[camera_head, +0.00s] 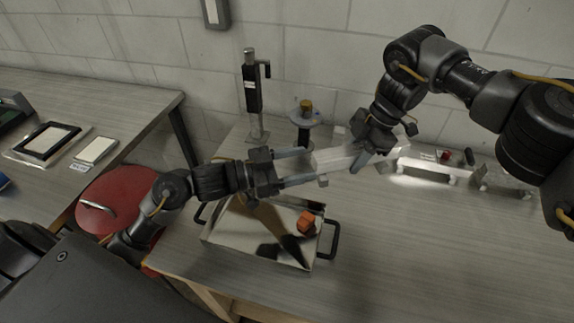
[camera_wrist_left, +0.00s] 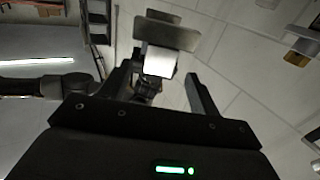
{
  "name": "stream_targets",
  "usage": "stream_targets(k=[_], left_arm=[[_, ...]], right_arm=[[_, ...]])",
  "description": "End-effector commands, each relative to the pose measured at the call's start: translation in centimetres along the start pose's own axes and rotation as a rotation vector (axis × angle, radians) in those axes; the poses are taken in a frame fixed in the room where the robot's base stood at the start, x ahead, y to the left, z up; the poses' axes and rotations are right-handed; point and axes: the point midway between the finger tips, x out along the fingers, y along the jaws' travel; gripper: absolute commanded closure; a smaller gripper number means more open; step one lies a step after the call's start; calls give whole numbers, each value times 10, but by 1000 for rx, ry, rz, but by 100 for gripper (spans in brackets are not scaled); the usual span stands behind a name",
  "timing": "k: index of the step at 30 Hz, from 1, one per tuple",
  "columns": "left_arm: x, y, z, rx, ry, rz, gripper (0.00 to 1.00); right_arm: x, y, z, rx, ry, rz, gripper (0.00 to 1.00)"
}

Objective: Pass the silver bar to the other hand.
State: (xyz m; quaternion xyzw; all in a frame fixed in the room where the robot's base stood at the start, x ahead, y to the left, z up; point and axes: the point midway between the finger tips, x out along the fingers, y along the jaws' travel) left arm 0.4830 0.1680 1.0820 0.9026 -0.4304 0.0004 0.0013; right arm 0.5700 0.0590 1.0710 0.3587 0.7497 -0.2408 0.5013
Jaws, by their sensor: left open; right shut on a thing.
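The silver bar (camera_head: 336,158) is held roughly level above the table in the head view. My right gripper (camera_head: 368,155) is shut across the bar near its right end. My left gripper (camera_head: 318,166) is open, its fingers pointing right toward the bar's left end, one finger on the upper side and one on the lower. In the left wrist view the bar's bright square end (camera_wrist_left: 159,62) shows between the spread fingers, nearer the left one. The bar's end is about level with the fingertips; I cannot tell how far it is inside them.
A shiny metal tray (camera_head: 222,238) with black handles stands below my left gripper, an orange block (camera_head: 306,223) in it. Behind are a black upright device (camera_head: 252,88) and a spool stand (camera_head: 305,118). A white fixture (camera_head: 430,168) lies at right. The table's front right is clear.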

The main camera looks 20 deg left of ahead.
Motion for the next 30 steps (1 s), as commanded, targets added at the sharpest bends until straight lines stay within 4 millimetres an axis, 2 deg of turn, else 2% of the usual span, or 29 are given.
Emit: stream_targets(k=[3,9,15,21,28,30], left_arm=[[24,1,-2,-1,5,3,38],[60,0,-1,-2,2,1,38],[83,0,0,-2,0,1,38],[91,1,0,0,-1,2,38],[91,1,0,0,-1,2,38],[91,1,0,0,-1,2,47]], right_arm=[[-1,0,0,0,0,1,98],[0,0,0,-1,0,1,98],[0,0,-1,-1,0,1,98],[-1,0,0,-1,0,1,98],[-1,0,0,0,0,1,98],[-1,0,0,0,0,1,98]])
